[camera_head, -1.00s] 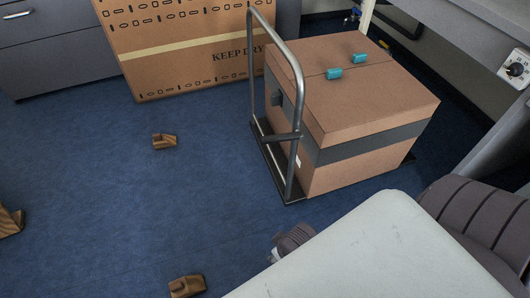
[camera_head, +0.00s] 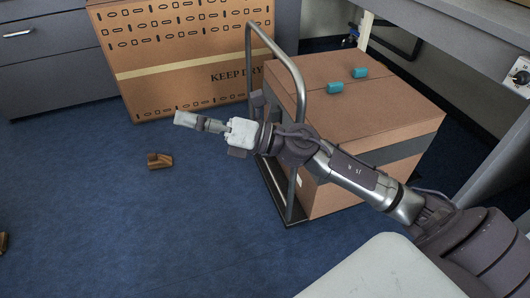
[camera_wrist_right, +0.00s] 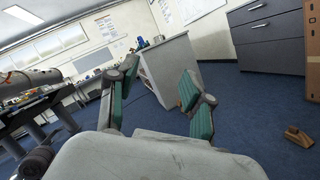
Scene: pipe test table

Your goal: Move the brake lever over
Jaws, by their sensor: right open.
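I cannot pick out a brake lever for certain in either view. A hand cart with a grey tubular handle (camera_head: 302,82) stands on the floor with a strapped cardboard box (camera_head: 385,113) on it. My right gripper (camera_head: 186,120) is stretched out to the left in front of the handle, in the air above the floor. In the right wrist view its two teal-padded fingers (camera_wrist_right: 160,75) are spread apart with nothing between them. My right arm hides part of the handle and the box's near side. My left gripper is not in view.
A large "KEEP DRY" carton (camera_head: 180,62) stands behind, beside grey drawers (camera_head: 50,60). A wooden wedge (camera_head: 160,160) lies on the blue floor, which is mostly clear at left. A worktable (camera_wrist_right: 35,105) shows in the wrist view.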

